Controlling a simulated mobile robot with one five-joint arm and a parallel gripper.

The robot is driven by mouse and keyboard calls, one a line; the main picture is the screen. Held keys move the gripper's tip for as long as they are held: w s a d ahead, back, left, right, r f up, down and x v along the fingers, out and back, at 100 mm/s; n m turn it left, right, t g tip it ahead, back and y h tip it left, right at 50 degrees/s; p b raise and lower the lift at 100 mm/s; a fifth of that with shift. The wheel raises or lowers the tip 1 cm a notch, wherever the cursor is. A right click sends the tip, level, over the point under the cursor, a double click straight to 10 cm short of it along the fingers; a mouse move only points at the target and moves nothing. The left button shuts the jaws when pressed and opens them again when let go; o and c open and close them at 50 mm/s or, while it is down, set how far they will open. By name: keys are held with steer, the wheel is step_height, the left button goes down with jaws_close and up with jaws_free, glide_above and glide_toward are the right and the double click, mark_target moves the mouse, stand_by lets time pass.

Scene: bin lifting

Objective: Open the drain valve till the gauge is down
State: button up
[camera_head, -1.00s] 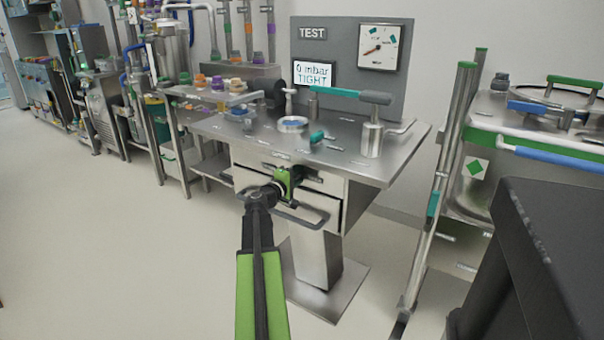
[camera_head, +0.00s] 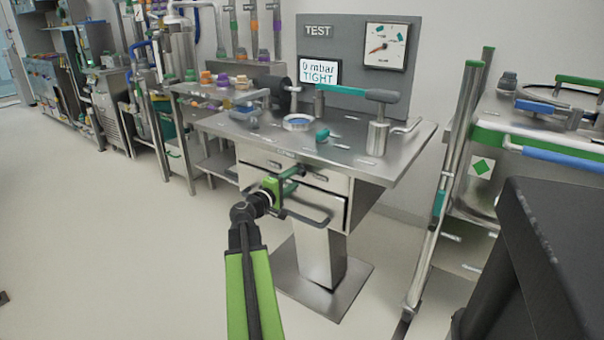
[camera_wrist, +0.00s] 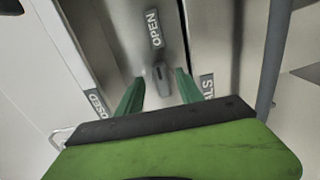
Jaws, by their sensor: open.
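A dial gauge (camera_head: 386,46) with a red needle pointing to the lower left hangs on the grey TEST panel. A small grey lever (camera_wrist: 160,78) shows in the wrist view below an OPEN label (camera_wrist: 154,28), with a CLOSED label (camera_wrist: 98,104) at lower left. I cannot tell for sure that this lever is the drain valve. My gripper (camera_head: 291,177) is open in front of the bench drawers. In the wrist view its two green fingers (camera_wrist: 159,83) stand on either side of the lever, with gaps; I cannot tell the depth between them.
A screen (camera_head: 319,72) reads "0 mbar TIGHT". The steel bench (camera_head: 345,150) holds a teal-handled pump (camera_head: 379,125) and a ring with blue inside (camera_head: 298,122). A drawer handle (camera_head: 310,216) is close beside my gripper.

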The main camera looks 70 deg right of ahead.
steer(key=v, duration=0.9)
steer(key=shift+a, duration=0.3)
steer(key=shift+w, duration=0.1)
